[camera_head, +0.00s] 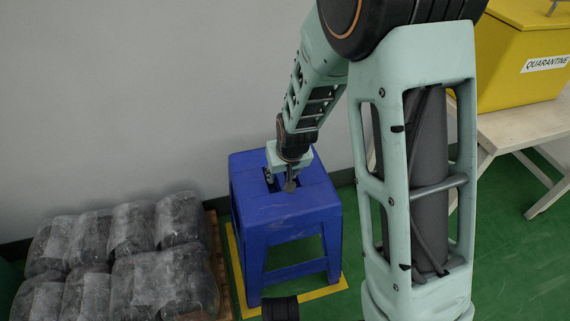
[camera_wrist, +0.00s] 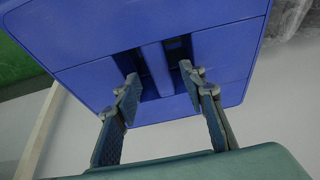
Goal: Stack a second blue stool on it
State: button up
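A blue stool (camera_head: 285,215) stands upright on the floor beside the wall. I cannot tell whether a second one is nested in it. My gripper (camera_head: 283,184) points down at the middle of its seat, at the slots. In the wrist view, the blue seat (camera_wrist: 205,55) has two dark slots with a narrow bar (camera_wrist: 157,70) between them. My gripper's fingers (camera_wrist: 161,78) are apart, one on each side of the bar, at the slots. Gaps show between the fingers and the bar. The fingertip depth is hard to judge.
Yellow floor tape (camera_head: 328,290) shows around the stool's feet. Several grey wrapped bundles (camera_head: 130,255) lie on a pallet at the left, close to the stool. A table (camera_head: 530,125) with a yellow quarantine box (camera_head: 515,75) stands at the right. Green floor is clear at lower right.

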jog(key=v, duration=0.8)
jog(key=shift+w+r, duration=0.1)
jog(key=shift+r, duration=0.05)
dwell(0.4)
